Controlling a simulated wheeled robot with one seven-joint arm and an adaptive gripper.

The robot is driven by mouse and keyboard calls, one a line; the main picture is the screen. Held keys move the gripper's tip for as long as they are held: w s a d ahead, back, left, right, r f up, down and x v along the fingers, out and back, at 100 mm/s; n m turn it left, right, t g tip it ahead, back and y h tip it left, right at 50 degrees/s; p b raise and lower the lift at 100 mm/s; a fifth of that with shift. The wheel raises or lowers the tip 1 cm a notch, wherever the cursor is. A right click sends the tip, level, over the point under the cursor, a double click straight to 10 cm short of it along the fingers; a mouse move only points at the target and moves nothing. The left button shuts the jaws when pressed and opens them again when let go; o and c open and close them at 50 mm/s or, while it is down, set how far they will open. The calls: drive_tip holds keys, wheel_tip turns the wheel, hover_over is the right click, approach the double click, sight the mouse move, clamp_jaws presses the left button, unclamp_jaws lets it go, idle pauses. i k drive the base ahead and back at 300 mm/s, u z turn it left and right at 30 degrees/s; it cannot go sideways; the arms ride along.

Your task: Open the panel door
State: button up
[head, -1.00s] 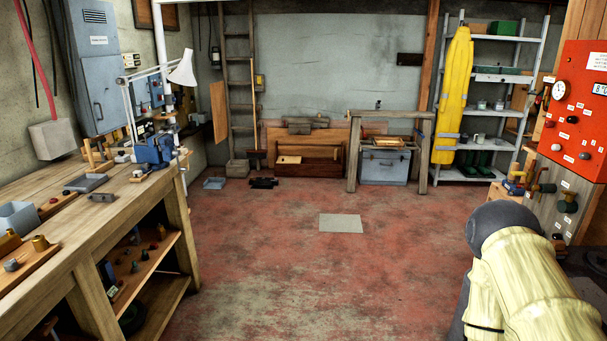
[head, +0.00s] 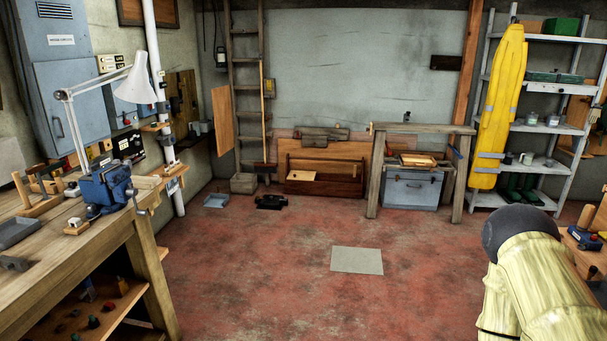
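A grey-blue metal cabinet (head: 72,110) hangs on the left wall above the workbench. Its lower door is shut and has a dark pull handle (head: 57,128) near its left edge. A smaller upper section with a vent and a white label sits above that door. I cannot tell for sure that this is the panel the task names. Part of my own arm, in a pale yellow cover with a dark joint, shows at the lower right. My gripper is not in view.
A wooden workbench (head: 60,265) with a blue vise (head: 108,188) and a white lamp (head: 138,82) stands at the left, below and beside the cabinet. The red floor (head: 270,270) in the middle is open, with a flat grey square (head: 357,260) on it. Shelves (head: 560,130) stand at back right.

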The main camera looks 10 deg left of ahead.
sight(89, 108)
drive_tip(key=u, duration=0.2)
drive_tip(key=i, duration=1.6)
drive_tip(key=u, duration=1.05)
drive_tip(key=i, duration=1.8)
drive_tip(key=u, duration=0.85)
